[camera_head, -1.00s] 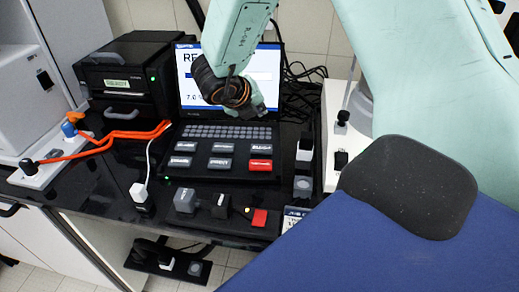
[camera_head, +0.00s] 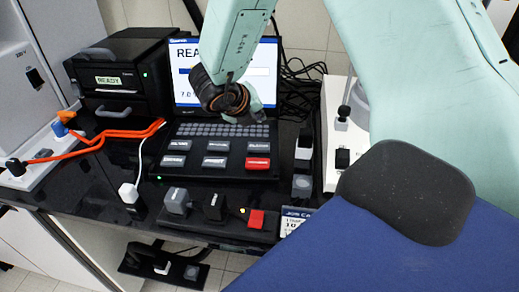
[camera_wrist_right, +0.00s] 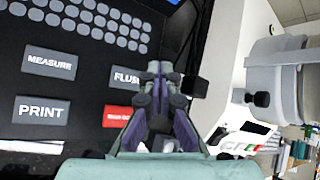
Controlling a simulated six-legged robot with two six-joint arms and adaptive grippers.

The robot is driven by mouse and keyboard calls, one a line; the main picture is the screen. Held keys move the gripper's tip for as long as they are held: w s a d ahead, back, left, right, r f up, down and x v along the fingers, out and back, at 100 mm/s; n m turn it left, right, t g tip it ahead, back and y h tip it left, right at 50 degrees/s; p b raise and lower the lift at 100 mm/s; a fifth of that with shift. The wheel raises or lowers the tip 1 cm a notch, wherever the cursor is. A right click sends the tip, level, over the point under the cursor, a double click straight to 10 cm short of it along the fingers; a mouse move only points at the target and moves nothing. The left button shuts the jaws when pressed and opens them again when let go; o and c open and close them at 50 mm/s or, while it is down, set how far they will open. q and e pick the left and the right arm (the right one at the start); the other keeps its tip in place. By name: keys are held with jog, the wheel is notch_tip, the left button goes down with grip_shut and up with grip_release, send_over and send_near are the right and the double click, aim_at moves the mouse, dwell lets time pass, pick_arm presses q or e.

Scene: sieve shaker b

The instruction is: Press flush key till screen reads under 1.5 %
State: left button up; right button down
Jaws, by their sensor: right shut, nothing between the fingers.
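The control unit has a lit screen (camera_head: 183,70) showing "REA" and, lower, "7 0"; my right arm hides the rest. Its keys lie in two rows below the small keypad. The grey flush key (camera_head: 258,146) is at the right end of the upper row, above a red key. In the right wrist view the flush key (camera_wrist_right: 125,78) is partly covered by my fingers. My right gripper (camera_head: 258,113) is shut and empty, over the right part of the keypad, just behind the flush key; I cannot tell whether it touches anything. My left gripper is not in view.
A black printer-like box (camera_head: 118,70) marked READY stands left of the screen. Orange cables (camera_head: 100,138) run to a socket strip at the left. Switch blocks and a red block (camera_head: 256,219) line the front edge. A white machine (camera_head: 338,170) stands at the right.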

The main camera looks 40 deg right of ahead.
aim_at(257, 148)
notch_tip(257, 148, down, 6)
jog(key=b, duration=0.4)
jog(key=shift+f+b, duration=0.1)
jog(key=shift+b, duration=0.2)
jog(key=shift+f, duration=0.2)
jog(key=shift+w+a, duration=0.1)
jog(key=shift+a, duration=0.05)
dwell(0.3)
jog(key=shift+f, duration=0.1)
dwell(0.3)
